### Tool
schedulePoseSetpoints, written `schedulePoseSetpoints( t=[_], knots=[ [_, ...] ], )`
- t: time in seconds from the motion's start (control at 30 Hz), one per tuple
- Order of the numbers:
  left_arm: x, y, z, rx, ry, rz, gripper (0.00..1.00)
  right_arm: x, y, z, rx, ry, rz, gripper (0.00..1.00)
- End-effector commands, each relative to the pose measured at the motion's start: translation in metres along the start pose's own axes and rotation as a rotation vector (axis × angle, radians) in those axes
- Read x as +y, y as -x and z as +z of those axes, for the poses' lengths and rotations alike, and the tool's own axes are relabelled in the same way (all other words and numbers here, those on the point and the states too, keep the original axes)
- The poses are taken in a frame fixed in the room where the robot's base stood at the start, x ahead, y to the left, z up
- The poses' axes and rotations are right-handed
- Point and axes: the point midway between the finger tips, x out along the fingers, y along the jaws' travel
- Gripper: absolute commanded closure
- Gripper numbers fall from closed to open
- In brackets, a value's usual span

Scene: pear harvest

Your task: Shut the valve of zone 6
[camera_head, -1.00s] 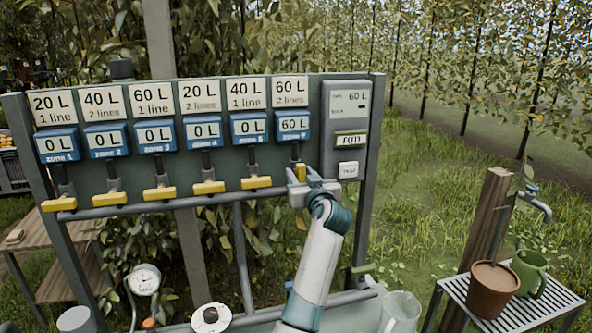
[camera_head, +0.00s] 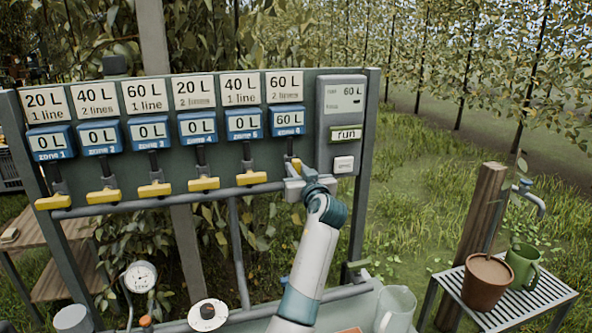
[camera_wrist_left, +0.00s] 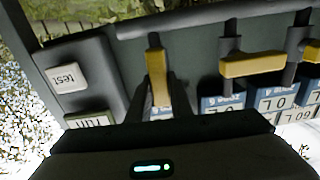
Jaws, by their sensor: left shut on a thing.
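The zone 6 valve is at the right end of the valve row, with its yellow handle (camera_head: 295,163) partly hidden behind my left gripper (camera_head: 300,186). The left gripper is shut on this handle. In the left wrist view the handle (camera_wrist_left: 155,72) stands across the pipe, between the fingers (camera_wrist_left: 168,100). The other yellow handles, such as that of zone 5 (camera_head: 251,179), lie along the pipe. The right gripper is not in view.
The panel has a run button (camera_head: 345,134) and a lower white button (camera_head: 343,164) right of zone 6. A clear jug (camera_head: 396,308) and a gauge (camera_head: 140,277) are below. A slatted table at right holds a brown pot (camera_head: 487,283) and a green mug (camera_head: 523,265).

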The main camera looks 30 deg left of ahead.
Motion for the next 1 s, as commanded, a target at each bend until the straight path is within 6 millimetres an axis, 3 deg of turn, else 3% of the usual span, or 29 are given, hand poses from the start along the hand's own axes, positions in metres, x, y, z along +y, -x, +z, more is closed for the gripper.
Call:
schedulePoseSetpoints(
  t=[0.37,1.0],
  knots=[
    [0.003,0.000,-0.001,0.000,-0.208,0.001,1.00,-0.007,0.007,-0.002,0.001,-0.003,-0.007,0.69],
    [0.009,0.000,0.000,0.000,-0.807,0.000,1.00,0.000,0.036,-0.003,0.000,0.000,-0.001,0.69]
  ],
)
